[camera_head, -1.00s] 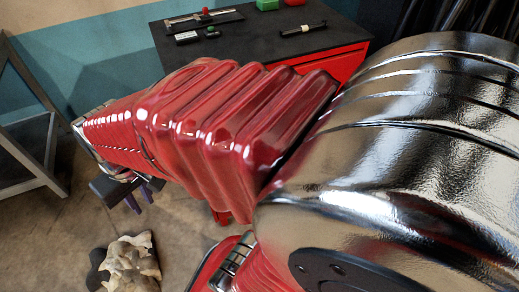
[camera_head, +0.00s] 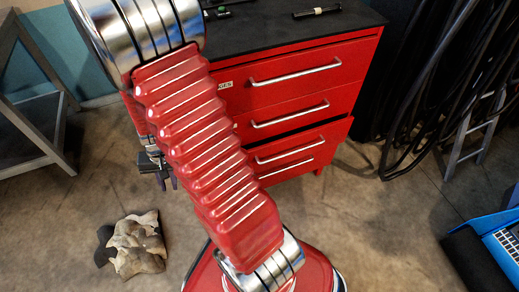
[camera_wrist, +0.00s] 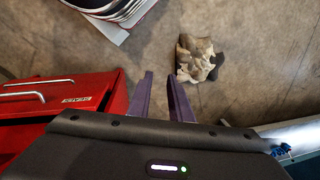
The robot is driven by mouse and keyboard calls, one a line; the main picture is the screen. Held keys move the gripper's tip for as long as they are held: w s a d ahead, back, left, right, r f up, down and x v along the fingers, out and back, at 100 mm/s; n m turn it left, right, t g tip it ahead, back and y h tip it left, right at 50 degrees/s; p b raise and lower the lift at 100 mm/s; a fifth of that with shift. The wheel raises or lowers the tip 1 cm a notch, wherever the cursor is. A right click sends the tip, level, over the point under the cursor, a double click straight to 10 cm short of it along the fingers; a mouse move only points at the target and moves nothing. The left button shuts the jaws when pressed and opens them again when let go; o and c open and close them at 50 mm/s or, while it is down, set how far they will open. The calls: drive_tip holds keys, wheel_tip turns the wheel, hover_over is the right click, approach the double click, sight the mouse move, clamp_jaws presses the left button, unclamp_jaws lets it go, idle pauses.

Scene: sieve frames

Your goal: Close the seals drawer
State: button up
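A red cabinet (camera_head: 305,102) with a black top has several drawers with silver bar handles. A lower drawer (camera_head: 298,151) stands out from the front, with a dark gap above it. The upper drawers look flush. I cannot tell which is the seals drawer; my arm hides the cabinet's left part. My gripper (camera_head: 168,186) is left of the cabinet in the head view, partly behind my arm. In the wrist view its purple fingers (camera_wrist: 160,78) are apart and empty, pointing at bare floor. A red drawer front (camera_wrist: 62,97) with a handle and a small label shows left of them.
A crumpled cloth on a dark item lies on the floor (camera_head: 134,245); it also shows in the wrist view (camera_wrist: 196,58). A grey frame (camera_head: 45,120) stands at left. Black hoses (camera_head: 430,90) hang at right, and a blue case (camera_head: 490,245) lies lower right. Floor before the cabinet is clear.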

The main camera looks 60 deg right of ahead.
drive_tip(key=s+d+f+m+h, duration=0.1)
drive_tip(key=d+f+m, duration=0.3)
drive_tip(key=f, duration=0.4)
drive_tip(key=d+f+m+h, duration=0.1)
drive_tip(key=d+f+m, duration=0.2)
drive_tip(key=d+f, duration=0.3)
drive_tip(key=m+g+h, duration=0.7)
drive_tip(key=m+h, duration=0.7)
drive_tip(key=m, duration=0.3)
approach(291, 153)
drive_tip(key=f+v, duration=0.1)
drive_tip(key=v, duration=0.2)
drive_tip(key=shift+w+r, duration=0.25)
drive_tip(key=shift+r, duration=0.2)
drive_tip(key=shift+d, duration=0.1)
drive_tip(key=shift+f+x, duration=0.15)
drive_tip(key=shift+x, duration=3.25)
drive_tip(key=shift+f+x, duration=0.15)
drive_tip(key=shift+x, duration=3.25)
